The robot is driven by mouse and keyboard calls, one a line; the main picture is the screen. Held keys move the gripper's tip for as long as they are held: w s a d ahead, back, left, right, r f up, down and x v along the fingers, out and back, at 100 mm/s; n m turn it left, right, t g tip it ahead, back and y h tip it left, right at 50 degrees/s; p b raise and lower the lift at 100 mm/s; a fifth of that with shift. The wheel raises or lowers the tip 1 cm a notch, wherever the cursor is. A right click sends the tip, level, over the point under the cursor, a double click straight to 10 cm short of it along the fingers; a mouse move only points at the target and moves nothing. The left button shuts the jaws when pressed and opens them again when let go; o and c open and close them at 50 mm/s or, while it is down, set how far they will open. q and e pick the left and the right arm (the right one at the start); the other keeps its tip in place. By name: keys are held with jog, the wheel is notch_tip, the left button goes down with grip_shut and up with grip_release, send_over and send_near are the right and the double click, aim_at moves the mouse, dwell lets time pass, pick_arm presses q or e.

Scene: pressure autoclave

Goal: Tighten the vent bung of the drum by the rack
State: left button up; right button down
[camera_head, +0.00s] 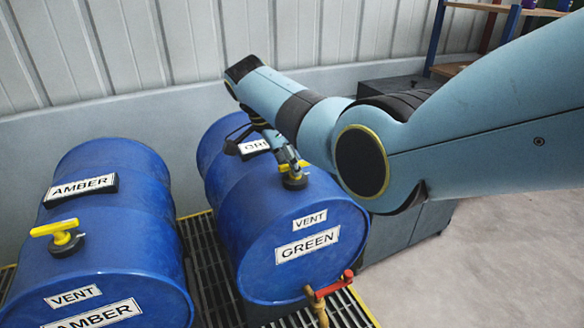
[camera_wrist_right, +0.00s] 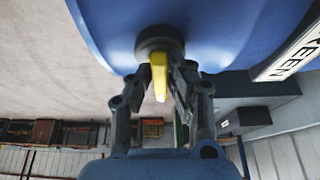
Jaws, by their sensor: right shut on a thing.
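The blue drum labelled GREEN (camera_head: 262,222) lies on its side, nearer the rack (camera_head: 512,22) than the other drum. Its vent bung (camera_head: 295,183) sits on top, a black round base with a yellow bar handle. My right gripper (camera_head: 291,166) reaches down to it and is shut on the yellow handle. In the right wrist view, the handle (camera_wrist_right: 158,72) stands between the two fingers (camera_wrist_right: 172,85), below the black base. The fingers hide part of the handle in the head view. My left gripper is not in view.
A second blue drum labelled AMBER (camera_head: 120,235) lies at left, with its own yellow-handled bung (camera_head: 62,238). A red-handled tap (camera_head: 330,288) sticks out of the GREEN drum's front. Both drums lie over a dark grating (camera_head: 205,265). Bare floor is at right.

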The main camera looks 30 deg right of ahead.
dwell(0.4)
jog(key=c, duration=1.2)
grip_release()
jog(key=shift+c, duration=0.2)
jog(key=v, duration=1.2)
jog(key=shift+d, duration=0.1)
